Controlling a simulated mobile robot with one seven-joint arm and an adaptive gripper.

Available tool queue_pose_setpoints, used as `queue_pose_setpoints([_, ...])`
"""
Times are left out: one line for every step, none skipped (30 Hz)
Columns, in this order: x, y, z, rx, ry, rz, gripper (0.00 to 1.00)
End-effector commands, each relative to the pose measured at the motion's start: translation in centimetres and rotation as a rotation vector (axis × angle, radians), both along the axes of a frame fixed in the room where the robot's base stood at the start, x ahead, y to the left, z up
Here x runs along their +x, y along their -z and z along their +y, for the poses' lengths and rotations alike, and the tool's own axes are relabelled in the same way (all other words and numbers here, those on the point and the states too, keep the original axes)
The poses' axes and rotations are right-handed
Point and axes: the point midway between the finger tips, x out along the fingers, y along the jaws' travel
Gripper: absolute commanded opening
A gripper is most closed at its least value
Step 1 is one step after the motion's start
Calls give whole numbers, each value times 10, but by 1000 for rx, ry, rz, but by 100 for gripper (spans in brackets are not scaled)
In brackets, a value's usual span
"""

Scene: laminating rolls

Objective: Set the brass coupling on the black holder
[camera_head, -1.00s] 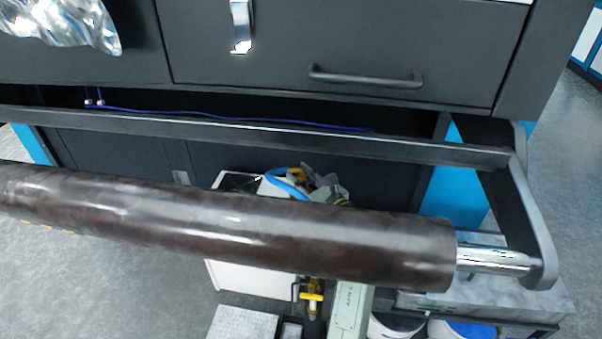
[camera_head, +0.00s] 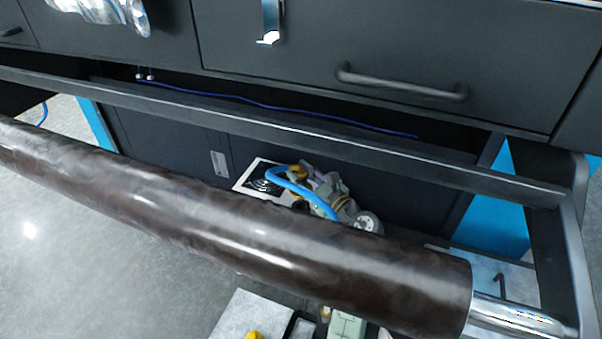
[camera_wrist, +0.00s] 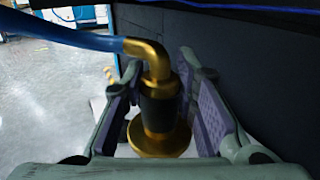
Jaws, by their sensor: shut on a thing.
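The brass coupling (camera_wrist: 158,110) stands between the purple-padded fingers of my gripper (camera_wrist: 165,105) in the wrist view. It has a brass elbow on top, a dark middle and a wide round brass flange below. A blue hose (camera_wrist: 75,35) runs from the elbow to the left. In the head view my gripper (camera_head: 312,190) is beyond the dark roll, with the blue hose (camera_head: 300,188) arching over it. A white-framed panel with black rings (camera_head: 262,178) lies just left of it. I cannot tell whether this is the black holder.
The long dark brown roll (camera_head: 230,235) crosses the front, with a metal shaft (camera_head: 515,318) at right. A black rail (camera_head: 300,130) runs behind it below the drawers (camera_head: 390,50). A pale slab (camera_head: 250,313) lies low in front. Grey floor is open at left.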

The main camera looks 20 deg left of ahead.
Motion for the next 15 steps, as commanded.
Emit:
queue_pose_setpoints([0,4,0,1,0,-1,0])
queue_pose_setpoints([0,7,0,1,0,-1,0])
queue_pose_setpoints([0,10,0,1,0,-1,0])
queue_pose_setpoints([0,13,0,1,0,-1,0])
queue_pose_setpoints([0,16,0,1,0,-1,0])
queue_pose_setpoints([0,20,0,1,-1,-1,0])
queue_pose_setpoints([0,23,1,1,-1,-1,0])
queue_pose_setpoints([0,26,1,1,-1,-1,0])
queue_pose_setpoints([0,31,1,1,-1,-1,0])
queue_pose_setpoints([0,34,1,1,-1,-1,0])
queue_pose_setpoints([0,37,1,1,-1,-1,0])
queue_pose_setpoints([0,41,1,0,0,-1,0])
queue_pose_setpoints([0,44,0,0,0,-1,0])
queue_pose_setpoints([0,47,0,0,0,-1,0])
queue_pose_setpoints([0,50,0,0,0,-1,0])
